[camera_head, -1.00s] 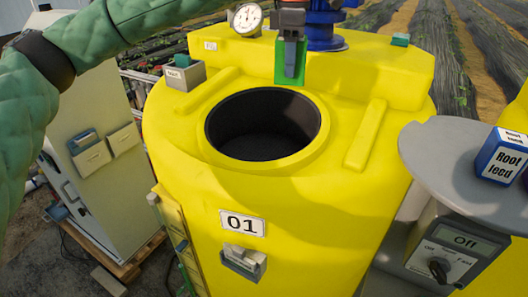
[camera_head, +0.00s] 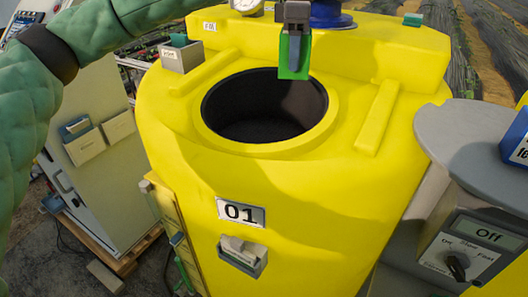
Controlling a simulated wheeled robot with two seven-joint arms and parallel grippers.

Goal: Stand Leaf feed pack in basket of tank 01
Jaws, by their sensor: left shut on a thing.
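The yellow tank (camera_head: 290,200) with the label 01 (camera_head: 241,212) fills the middle of the view. Its round top opening (camera_head: 262,108) has a dark inside, and I cannot make out a separate basket in it. My left gripper (camera_head: 295,45) is shut on a green pack, the Leaf feed pack (camera_head: 287,73), which hangs upright below it. The pack overlaps the far rim of the opening in the picture. Its height above the rim is hard to judge. The gripper covers part of the pack. My right gripper is out of view.
A blue fitting (camera_head: 330,14) and a gauge (camera_head: 245,4) stand at the tank's back. A grey holder (camera_head: 183,55) sits at the top left. A grey round shelf (camera_head: 480,140) with a blue pack (camera_head: 518,140) and a control box (camera_head: 468,250) are at the right.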

